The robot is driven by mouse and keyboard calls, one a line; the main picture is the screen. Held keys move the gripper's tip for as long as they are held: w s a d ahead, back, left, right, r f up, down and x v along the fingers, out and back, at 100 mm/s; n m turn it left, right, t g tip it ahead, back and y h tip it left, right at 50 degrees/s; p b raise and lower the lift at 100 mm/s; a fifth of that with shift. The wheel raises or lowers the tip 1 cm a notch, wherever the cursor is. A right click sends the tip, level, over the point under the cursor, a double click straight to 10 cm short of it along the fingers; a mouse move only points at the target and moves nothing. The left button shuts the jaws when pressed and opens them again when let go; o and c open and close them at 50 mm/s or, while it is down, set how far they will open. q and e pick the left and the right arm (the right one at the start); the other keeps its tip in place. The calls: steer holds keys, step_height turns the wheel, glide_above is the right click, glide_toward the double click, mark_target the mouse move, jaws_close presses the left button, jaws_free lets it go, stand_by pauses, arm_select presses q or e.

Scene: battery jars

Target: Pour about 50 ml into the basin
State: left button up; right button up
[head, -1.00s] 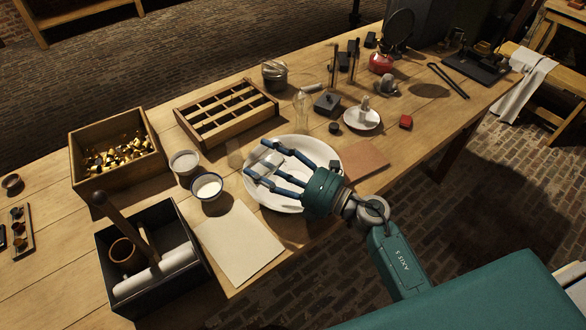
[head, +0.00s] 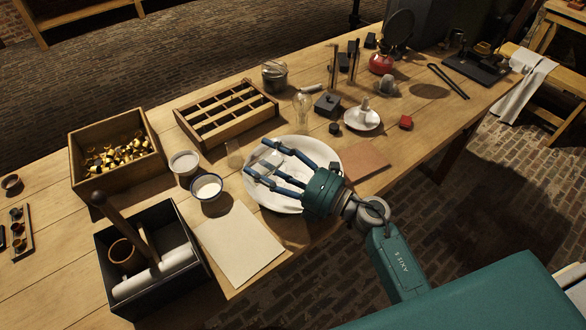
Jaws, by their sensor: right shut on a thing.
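The basin (head: 294,206) is a wide, shallow white dish on the wooden table, in the middle of the head view. My right gripper (head: 263,160) is over it, with the arm coming in from the lower right and blue fingers pointing left. The fingers are shut on a small clear glass vessel (head: 271,161), partly hidden by them. The vessel looks tilted above the basin's left part. I cannot make out liquid in it or a stream. My left gripper is not in view.
White-filled cups (head: 206,187) and a small clear flask (head: 235,155) stand left of the basin. A paper sheet (head: 240,243) lies in front. A divided wooden rack (head: 226,112) and clear glass bottle (head: 302,112) stand behind. A black caddy (head: 187,285) stands at lower left.

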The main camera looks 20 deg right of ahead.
steer(key=shift+w+d+r+m+t+b, duration=0.15)
steer(key=shift+d+r+m+t, duration=0.05)
steer(key=shift+d+m, duration=0.2)
steer(key=shift+w+d+r+m+t+b, duration=0.15)
steer(key=shift+d+r+m+t, duration=0.05)
steer(key=shift+d+m, duration=0.2)
stand_by(1.1)
steer(key=shift+s+a, duration=0.1)
steer(key=shift+a, duration=0.15)
steer(key=n, duration=0.1)
steer(key=a+n+g+p, duration=0.1)
steer(key=f+n+p, duration=0.1)
steer(key=shift+s+a+g, duration=0.25)
steer(key=shift+s+g, duration=0.05)
steer(key=shift+r+n+h+p, duration=0.3)
steer(key=shift+r+n+p, duration=0.2)
steer(key=shift+n+p, duration=0.3)
steer(key=shift+f, duration=0.35)
steer(key=shift+a+f+n+g+h+p, duration=0.1)
steer(key=shift+f+n+g+h+p, duration=0.2)
steer(key=shift+n+p, duration=0.35)
steer(key=shift+f, duration=0.15)
